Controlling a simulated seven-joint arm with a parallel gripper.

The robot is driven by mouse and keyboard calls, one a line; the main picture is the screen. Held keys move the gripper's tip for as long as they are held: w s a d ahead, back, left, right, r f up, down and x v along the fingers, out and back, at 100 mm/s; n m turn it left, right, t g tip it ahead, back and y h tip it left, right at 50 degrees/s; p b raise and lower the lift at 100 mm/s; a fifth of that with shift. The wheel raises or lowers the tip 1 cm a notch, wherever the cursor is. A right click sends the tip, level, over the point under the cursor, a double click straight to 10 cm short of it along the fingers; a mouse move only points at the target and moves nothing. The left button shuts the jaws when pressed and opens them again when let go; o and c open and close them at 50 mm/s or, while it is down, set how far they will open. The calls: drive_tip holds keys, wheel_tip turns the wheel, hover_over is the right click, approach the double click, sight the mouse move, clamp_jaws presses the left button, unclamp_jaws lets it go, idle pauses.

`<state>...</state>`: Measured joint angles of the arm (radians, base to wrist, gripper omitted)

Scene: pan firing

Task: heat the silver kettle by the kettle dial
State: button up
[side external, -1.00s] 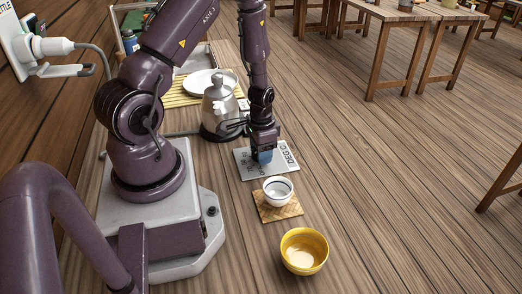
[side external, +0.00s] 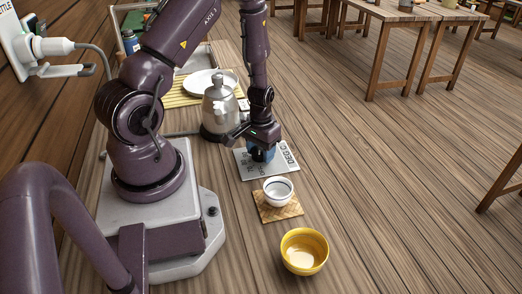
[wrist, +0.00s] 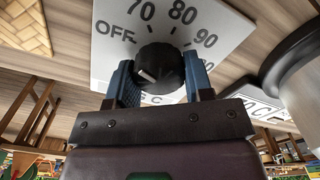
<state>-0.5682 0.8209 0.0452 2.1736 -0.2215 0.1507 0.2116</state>
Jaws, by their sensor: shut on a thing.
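The silver kettle (side external: 219,108) stands upright on its dark base (side external: 217,134), just left of my gripper in the side view. The kettle dial is a black knob (wrist: 160,66) on a pale plate (wrist: 108,48) printed with OFF, 70, 80 and 90. The plate (side external: 276,172) also lies on the table in the side view. My gripper (wrist: 160,85) is over the plate, with its blue fingers shut on the black knob from both sides. The kettle's bottom edge (wrist: 285,75) shows at right there.
A white cup (side external: 278,192) stands on a woven mat (side external: 291,210) in front of the plate. A yellow bowl (side external: 304,251) is nearer. A white dish (side external: 204,82) lies behind the kettle. A plug (side external: 52,47) is on the wall panel at left.

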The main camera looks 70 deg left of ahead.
drive_tip(key=shift+n, duration=1)
drive_tip(key=o, duration=0.9)
drive_tip(key=shift+r, duration=0.1)
wheel_tip(320, 180, up, 13)
drive_tip(key=shift+f, duration=0.1)
